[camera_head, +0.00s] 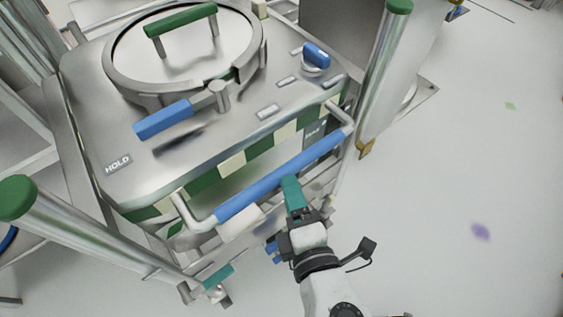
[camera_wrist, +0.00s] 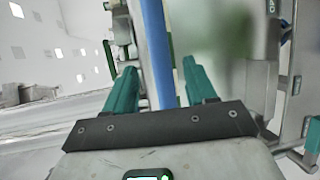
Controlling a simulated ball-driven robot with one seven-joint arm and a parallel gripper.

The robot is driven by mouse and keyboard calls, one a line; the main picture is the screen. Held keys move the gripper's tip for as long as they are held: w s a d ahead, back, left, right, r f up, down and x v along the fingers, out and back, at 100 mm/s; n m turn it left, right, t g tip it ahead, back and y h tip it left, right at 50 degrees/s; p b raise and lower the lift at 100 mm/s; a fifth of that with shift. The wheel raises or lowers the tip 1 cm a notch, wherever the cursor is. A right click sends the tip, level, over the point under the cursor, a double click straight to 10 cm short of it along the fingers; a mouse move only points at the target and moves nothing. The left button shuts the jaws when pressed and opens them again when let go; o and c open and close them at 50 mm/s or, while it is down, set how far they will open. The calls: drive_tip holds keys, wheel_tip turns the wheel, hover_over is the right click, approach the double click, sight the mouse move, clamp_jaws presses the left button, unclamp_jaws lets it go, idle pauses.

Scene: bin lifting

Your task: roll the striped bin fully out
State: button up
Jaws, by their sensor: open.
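The striped bin (camera_head: 85,130) is a silver metal box with a green and cream checked band around its upper side. A long blue bar handle (camera_head: 265,188) on bent metal ends runs along its near side. My gripper (camera_head: 290,182) is at this bar, right of its middle, with its teal fingers overlapping the bar. In the wrist view my gripper (camera_wrist: 159,66) is open, and the blue bar (camera_wrist: 156,45) runs between the two fingers. I cannot tell whether either finger touches it. In the head view one finger mostly hides the other.
Metal posts with green caps (camera_head: 17,197) stand at the near left and far right (camera_head: 399,5). Pale floor (camera_head: 460,170) is free on the right.

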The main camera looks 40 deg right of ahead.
drive_tip(key=p+x, duration=0.1)
drive_tip(key=x, duration=0.7)
drive_tip(key=shift+w+f, duration=0.1)
drive_tip(key=shift+c, duration=0.5)
clamp_jaws()
